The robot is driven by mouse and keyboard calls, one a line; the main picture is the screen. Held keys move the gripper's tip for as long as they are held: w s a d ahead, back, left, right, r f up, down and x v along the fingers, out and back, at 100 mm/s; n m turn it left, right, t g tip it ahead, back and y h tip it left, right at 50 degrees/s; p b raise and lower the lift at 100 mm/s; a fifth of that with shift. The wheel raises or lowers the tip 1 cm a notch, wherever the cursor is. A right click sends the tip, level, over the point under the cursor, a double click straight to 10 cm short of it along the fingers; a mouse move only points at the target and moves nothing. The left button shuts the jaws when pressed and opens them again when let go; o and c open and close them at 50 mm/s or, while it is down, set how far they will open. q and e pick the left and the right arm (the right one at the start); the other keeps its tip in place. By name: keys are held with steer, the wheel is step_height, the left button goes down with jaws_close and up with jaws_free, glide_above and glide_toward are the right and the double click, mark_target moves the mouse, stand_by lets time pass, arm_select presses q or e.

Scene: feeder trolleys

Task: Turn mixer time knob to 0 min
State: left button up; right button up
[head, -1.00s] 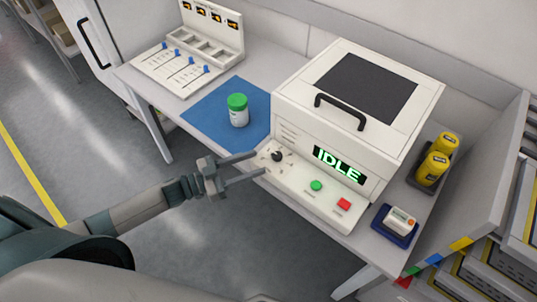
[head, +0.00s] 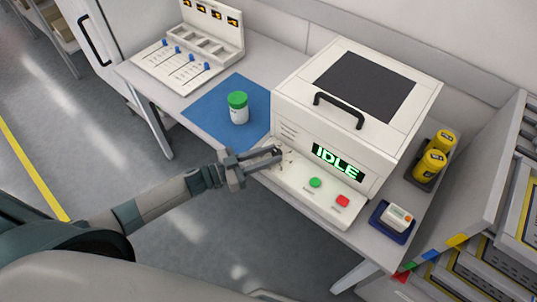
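The white mixer (head: 330,120) stands on the bench with a display reading IDLE (head: 338,163). Its sloping front panel (head: 300,181) carries a green button (head: 315,183), a red button (head: 342,201) and a dial of marks at the left end. My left gripper (head: 277,155) is at that dial, its fingers close together over the knob's place. The black knob is hidden by the fingers, so whether they grip it does not show clearly. My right gripper is not in view.
A white jar with a green lid (head: 238,108) stands on a blue mat (head: 205,112) left of the mixer. A blue tray (head: 383,222) with a small device (head: 398,216) and yellow containers (head: 430,165) are to the right. A slider panel (head: 160,68) is at the back left.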

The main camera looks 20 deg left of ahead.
arm_select(q)
steer(key=shift+s+d+n+t+y+p, duration=0.1)
steer(key=shift+n+t+y+p, duration=0.3)
steer(key=shift+t+y, duration=0.1)
stand_by(0.6)
steer(key=shift+s+d+n+t+y+p, duration=0.1)
steer(key=shift+n+t+y+p, duration=0.25)
steer(key=shift+n+t+y, duration=0.05)
steer(key=shift+s+d+n+t+y+p, duration=0.15)
steer(key=shift+n+t+y+p, duration=0.25)
steer(key=shift+n+t+y, duration=0.65)
steer(key=y, duration=0.1)
steer(key=n+y, duration=0.1)
steer(key=y, duration=0.1)
steer(key=shift+d+n+t, duration=0.25)
steer(key=shift+t, duration=0.1)
steer(key=shift+s+d+n+t+y, duration=0.15)
steer(key=shift+n+t+y, duration=0.35)
steer(key=shift+n+y, duration=0.85)
steer(key=shift+d+y, duration=0.1)
steer(key=shift+y, duration=0.4)
steer(key=o, duration=1.1)
steer(key=shift+c, duration=0.2)
